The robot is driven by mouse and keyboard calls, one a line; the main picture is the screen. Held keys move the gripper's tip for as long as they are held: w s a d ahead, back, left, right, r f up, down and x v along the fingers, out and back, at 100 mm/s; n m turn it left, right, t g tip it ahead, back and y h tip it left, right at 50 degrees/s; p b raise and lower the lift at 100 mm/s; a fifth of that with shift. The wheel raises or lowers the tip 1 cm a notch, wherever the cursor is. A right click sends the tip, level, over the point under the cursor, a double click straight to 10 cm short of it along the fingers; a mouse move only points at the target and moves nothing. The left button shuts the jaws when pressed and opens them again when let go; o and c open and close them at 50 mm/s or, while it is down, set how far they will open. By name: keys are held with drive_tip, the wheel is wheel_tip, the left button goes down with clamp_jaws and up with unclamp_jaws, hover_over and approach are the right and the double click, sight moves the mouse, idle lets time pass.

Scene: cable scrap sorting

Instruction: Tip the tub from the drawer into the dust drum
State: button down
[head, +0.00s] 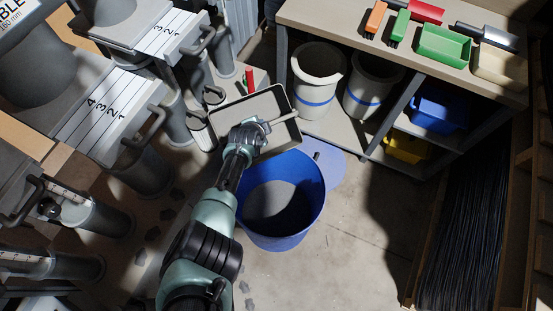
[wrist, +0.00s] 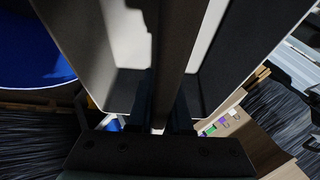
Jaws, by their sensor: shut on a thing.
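A shallow, light-rimmed tub (head: 265,104) is held by my gripper (head: 256,126), whose jaws are shut on a bar across it. The tub is at the far side of the blue dust drum (head: 311,186), and its near edge seems to overlap the drum's far rim in the head view. In the wrist view the tub's walls (wrist: 88,45) fill much of the picture and my fingers cross its middle. The drum shows at the upper left (wrist: 28,45). Its grey inside is in view from above. I cannot tell the tub's exact tilt or contents.
Grey machines with numbered chutes (head: 105,110) stand at the left. A bench (head: 340,20) with scoops and trays is at the back right, with two white pails (head: 318,75) beneath. A rack of black cables (head: 465,240) is at the right. Floor right of the drum is clear.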

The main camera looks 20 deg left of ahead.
drive_tip(key=shift+w+r, duration=0.1)
drive_tip(key=shift+r, duration=0.05)
drive_tip(key=h+b, duration=0.1)
drive_tip(key=b, duration=0.1)
drive_tip(key=g+b, duration=0.1)
drive_tip(key=b, duration=0.1)
drive_tip(key=w+a+g+h+b, duration=0.1)
drive_tip(key=b, duration=0.2)
drive_tip(key=shift+r+n+h, duration=0.25)
drive_tip(key=shift+n+h, duration=0.05)
drive_tip(key=shift+n, duration=0.1)
drive_tip(key=shift+s+r, duration=0.1)
drive_tip(key=shift+r, duration=0.05)
drive_tip(key=shift+g+b, duration=0.4)
drive_tip(key=shift+b, duration=0.15)
